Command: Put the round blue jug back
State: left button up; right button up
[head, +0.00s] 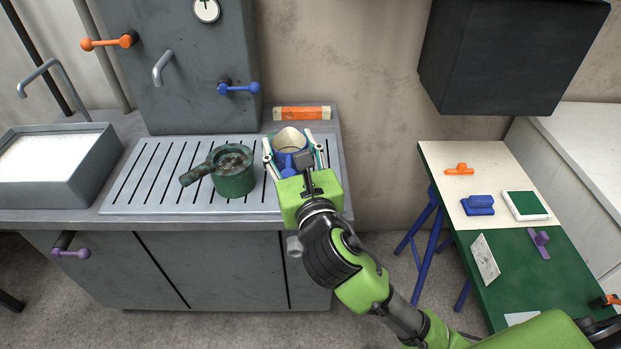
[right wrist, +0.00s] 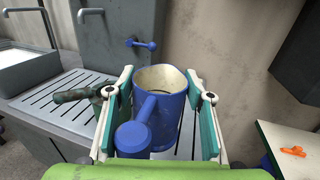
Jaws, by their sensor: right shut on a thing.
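The round blue jug (right wrist: 172,100) stands upright between the fingers of my right gripper (head: 296,156), at the right end of the slatted drainboard (head: 140,176). Its pale inside shows from above, and its handle points toward my wrist. In the right wrist view the two teal and white fingers of the gripper (right wrist: 160,120) lie on either side of the jug. The gripper hides the jug's lower part in the head view, so I cannot tell whether its base touches the drainboard. My left gripper is not in view.
A dark green pot (head: 235,174) with a handle stands on the drainboard left of the jug. An orange box (head: 302,113) lies behind. A sink (head: 50,162) is at the left. A table (head: 560,260) with small items stands at the right, under a dark hanging box (head: 505,60).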

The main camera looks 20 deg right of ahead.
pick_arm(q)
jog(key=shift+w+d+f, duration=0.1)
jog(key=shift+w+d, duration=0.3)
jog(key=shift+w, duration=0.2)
pick_arm(e)
jog(key=w+d+f, duration=0.7)
jog(key=w+f, duration=0.4)
jog(key=f, duration=0.1)
jog(key=shift+w+d+f, duration=0.2)
jog(key=shift+w+d, duration=0.1)
jog(key=shift+d, duration=0.05)
jog(key=shift+f, duration=0.15)
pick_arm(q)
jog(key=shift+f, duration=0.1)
pick_arm(e)
jog(key=o, duration=1.4)
pick_arm(q)
jog(key=shift+b, duration=0.3)
pick_arm(e)
jog(key=shift+f, duration=0.1)
